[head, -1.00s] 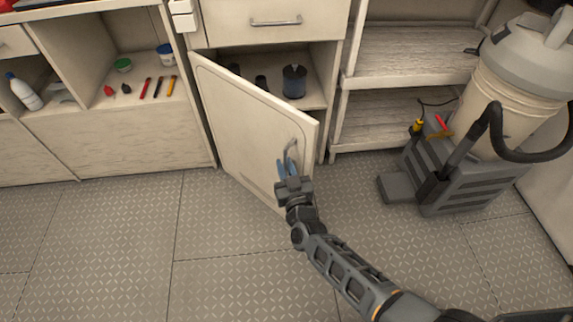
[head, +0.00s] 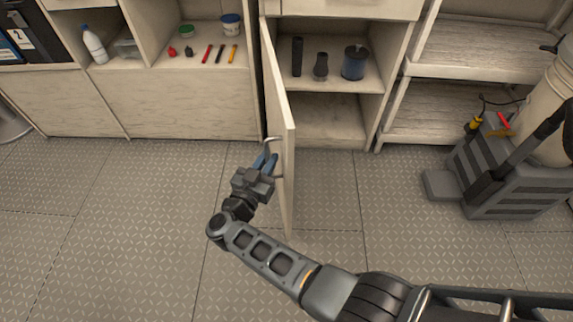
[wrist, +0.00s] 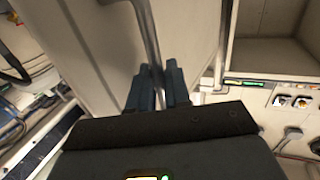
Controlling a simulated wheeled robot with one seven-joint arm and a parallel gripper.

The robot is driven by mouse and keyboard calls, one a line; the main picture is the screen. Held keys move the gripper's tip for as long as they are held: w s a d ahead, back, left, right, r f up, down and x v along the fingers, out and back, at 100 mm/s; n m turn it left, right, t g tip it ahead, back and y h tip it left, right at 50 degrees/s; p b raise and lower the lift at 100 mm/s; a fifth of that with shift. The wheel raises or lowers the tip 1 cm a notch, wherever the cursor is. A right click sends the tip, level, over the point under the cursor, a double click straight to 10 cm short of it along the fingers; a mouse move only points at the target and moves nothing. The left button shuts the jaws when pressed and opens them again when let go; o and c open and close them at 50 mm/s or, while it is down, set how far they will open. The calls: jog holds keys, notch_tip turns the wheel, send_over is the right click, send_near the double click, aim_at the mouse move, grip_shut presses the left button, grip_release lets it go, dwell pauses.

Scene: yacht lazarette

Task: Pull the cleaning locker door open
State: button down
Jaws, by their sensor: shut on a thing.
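The cleaning locker door (head: 283,130) is a pale wooden panel hinged at its left side. It stands wide open, seen nearly edge-on in the head view, and the locker interior (head: 330,115) shows to its right. My gripper (head: 265,162) is at the door's left face, near its free edge, with its blue fingers shut on the metal bar handle (head: 272,150). In the wrist view the fingers (wrist: 153,85) close around the handle bar (wrist: 147,30) in front of the door panel (wrist: 100,45).
Inside the locker, a dark blue canister (head: 354,63) and two dark items stand on a shelf. A grey vacuum machine (head: 500,170) stands on the floor at the right. Open cubbies (head: 205,40) hold small tools and tubs at the left. The tread-plate floor (head: 110,220) is clear at the front left.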

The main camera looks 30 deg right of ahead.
jog(key=shift+m+g+h, duration=0.5)
jog(key=shift+m+g, duration=0.1)
jog(key=shift+g, duration=0.2)
jog(key=shift+w+a+r+b, duration=0.1)
jog(key=shift+w+a+b, duration=0.35)
jog(key=shift+a, duration=0.25)
jog(key=shift+w+a+f+b, duration=0.1)
jog(key=shift+w+a+b, duration=0.3)
jog(key=shift+a, duration=0.35)
jog(key=shift+w+a+r+b, duration=0.1)
jog(key=shift+w+a+b, duration=0.2)
jog(key=shift+a+b, duration=0.3)
jog(key=c, duration=1.3)
grip_release()
jog(key=shift+p+v, duration=0.45)
jog(key=shift+v, duration=3.5)
